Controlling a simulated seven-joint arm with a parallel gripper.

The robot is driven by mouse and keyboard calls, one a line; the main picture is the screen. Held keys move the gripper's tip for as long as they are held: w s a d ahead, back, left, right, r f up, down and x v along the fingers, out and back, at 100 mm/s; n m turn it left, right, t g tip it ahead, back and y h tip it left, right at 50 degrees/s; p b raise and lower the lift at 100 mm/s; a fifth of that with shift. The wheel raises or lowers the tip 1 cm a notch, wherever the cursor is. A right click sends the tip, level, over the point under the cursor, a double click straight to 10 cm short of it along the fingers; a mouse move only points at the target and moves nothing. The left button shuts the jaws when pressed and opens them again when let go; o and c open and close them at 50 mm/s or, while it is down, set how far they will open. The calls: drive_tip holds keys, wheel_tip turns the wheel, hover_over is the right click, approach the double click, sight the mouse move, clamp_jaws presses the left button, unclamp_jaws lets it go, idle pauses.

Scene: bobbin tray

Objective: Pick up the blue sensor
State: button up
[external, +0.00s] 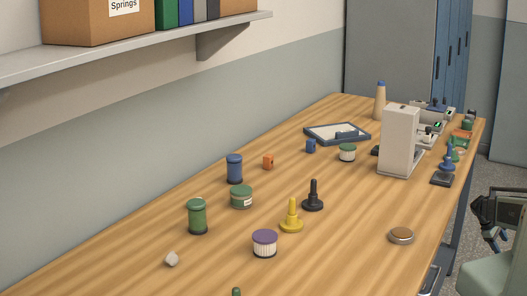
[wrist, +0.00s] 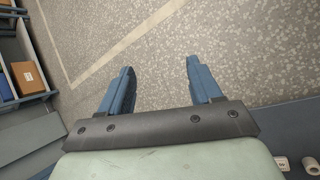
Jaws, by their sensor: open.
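A small blue block (external: 311,146), which looks like the blue sensor, stands on the wooden table just in front of a dark-framed tray (external: 322,141). Another blue piece (external: 346,135) lies in the tray; I cannot tell what it is. My gripper shows at the right edge of the external view (external: 482,210), off the table's right side and far from the blue block. In the wrist view its two blue fingers (wrist: 159,68) are spread apart with nothing between them, over the speckled floor. The blue block is not in the wrist view.
A blue spool (external: 234,169), green spool (external: 197,217), orange block (external: 268,162) and several jars stand on the table (external: 345,262). Black (external: 313,197) and yellow (external: 291,216) knobbed pieces stand mid-table. A tall white device (external: 398,142) stands right of the tray. The front right is mostly clear.

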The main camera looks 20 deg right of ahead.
drive_tip(key=w+d+r+n+t+h, duration=0.1)
drive_tip(key=w+d+r+t, duration=0.1)
drive_tip(key=w+d+r, duration=0.8)
drive_tip(key=w+d+r+n+t+h, duration=0.15)
drive_tip(key=w+d+r, duration=0.25)
drive_tip(key=w+r, duration=0.65)
drive_tip(key=w+a+r+n+t+y, duration=0.1)
drive_tip(key=w+a+r+t, duration=0.1)
drive_tip(key=w+a+r, duration=0.6)
drive_tip(key=w+a+r+n+t, duration=0.15)
drive_tip(key=w+r, duration=0.45)
drive_tip(key=r, duration=0.6)
drive_tip(key=w+a+r+t+y, duration=0.1)
drive_tip(key=w+a+r+t, duration=0.2)
drive_tip(key=w+a+r, duration=0.6)
drive_tip(key=w+a+r+y, duration=0.2)
drive_tip(key=w+a+r, duration=0.1)
drive_tip(key=a+r, duration=0.4)
drive_tip(key=m+g+y, duration=0.1)
drive_tip(key=g+y, duration=0.5)
drive_tip(key=g, duration=0.1)
approach(310, 140)
drive_tip(key=shift+h, duration=0.25)
drive_tip(key=f, duration=1)
drive_tip(key=shift+w+a+f, duration=0.1)
drive_tip(key=shift+w+a, duration=0.1)
drive_tip(key=shift+w, duration=0.15)
